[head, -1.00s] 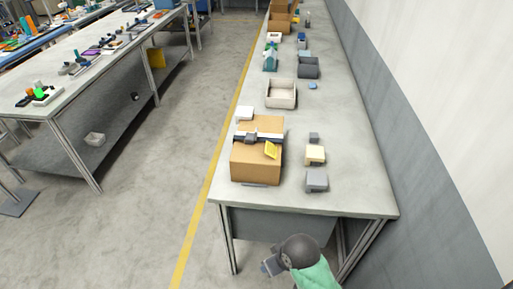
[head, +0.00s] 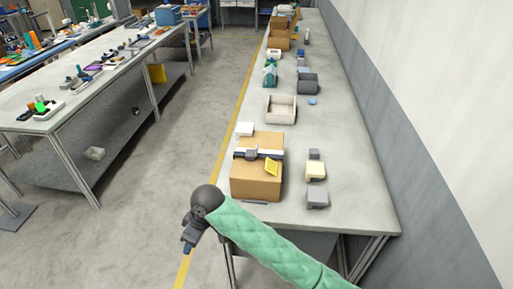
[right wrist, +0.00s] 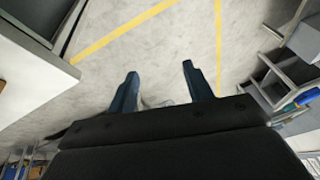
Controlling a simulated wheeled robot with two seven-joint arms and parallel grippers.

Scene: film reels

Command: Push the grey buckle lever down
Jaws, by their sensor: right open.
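A brown cardboard box (head: 256,182) sits near the front end of the right-hand table. A dark and white strap (head: 272,156) crosses its top, with a small grey buckle (head: 251,153) on it. The buckle is too small to tell its lever's position. A yellow tag (head: 272,167) lies to the right of the buckle. My right gripper (head: 188,247) is off the table's front left corner, over the aisle, apart from the box. In the right wrist view its two fingers (right wrist: 158,68) are spread and empty above the floor. My left gripper is not in view.
Beige and grey blocks (head: 316,171) stand right of the box, and a white block (head: 244,129) behind it. A pale open bin (head: 281,108) is farther back. The table's front right is clear. Another workbench (head: 95,90) stands across the aisle.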

